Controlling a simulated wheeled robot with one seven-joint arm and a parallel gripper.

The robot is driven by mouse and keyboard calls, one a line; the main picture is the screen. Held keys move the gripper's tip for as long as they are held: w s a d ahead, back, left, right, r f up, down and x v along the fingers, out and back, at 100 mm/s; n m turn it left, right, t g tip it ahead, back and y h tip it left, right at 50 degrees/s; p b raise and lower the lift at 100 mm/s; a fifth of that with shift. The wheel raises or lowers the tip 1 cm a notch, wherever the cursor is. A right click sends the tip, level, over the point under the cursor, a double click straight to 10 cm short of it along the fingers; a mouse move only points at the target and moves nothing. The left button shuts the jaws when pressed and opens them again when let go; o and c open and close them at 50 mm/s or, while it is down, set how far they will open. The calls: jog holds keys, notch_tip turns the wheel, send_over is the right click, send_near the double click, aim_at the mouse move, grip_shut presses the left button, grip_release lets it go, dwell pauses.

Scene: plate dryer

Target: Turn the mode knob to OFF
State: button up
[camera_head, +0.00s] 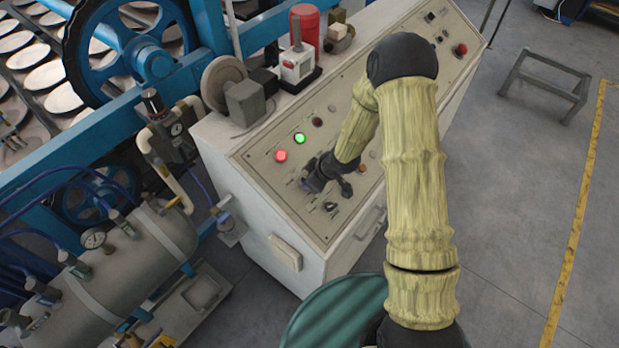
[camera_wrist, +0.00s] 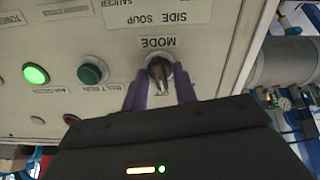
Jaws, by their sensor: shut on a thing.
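The mode knob (camera_wrist: 160,70) is dark with a narrow grip and sits on the panel beside an upside-down MODE label (camera_wrist: 158,42) in the wrist view. Its narrow part extends downward in that picture, towards the partly covered OFF label (camera_wrist: 164,92). My gripper (camera_wrist: 160,88) has one purple finger on each side of the knob and is shut on it. In the head view, my gripper (camera_head: 322,178) is at the lower left part of the sloping control panel (camera_head: 290,205). It hides the mode knob there.
A lit red lamp (camera_head: 281,156) and a lit green lamp (camera_head: 300,138) are near my gripper. The wrist view also shows a green button (camera_wrist: 92,72). Another dark knob (camera_head: 330,207) is close below. A grey tank (camera_head: 120,262) stands left; open floor (camera_head: 520,170) lies right.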

jog(key=shift+m, duration=1)
jog(key=o, duration=0.6)
jog(key=shift+o, duration=0.2)
jog(key=p+v, duration=0.1)
jog(key=v, duration=1.6)
jog(key=shift+s+r+p, duration=0.15)
jog(key=shift+r+p, duration=0.05)
jog(key=shift+p, duration=0.1)
jog(key=shift+d, duration=0.1)
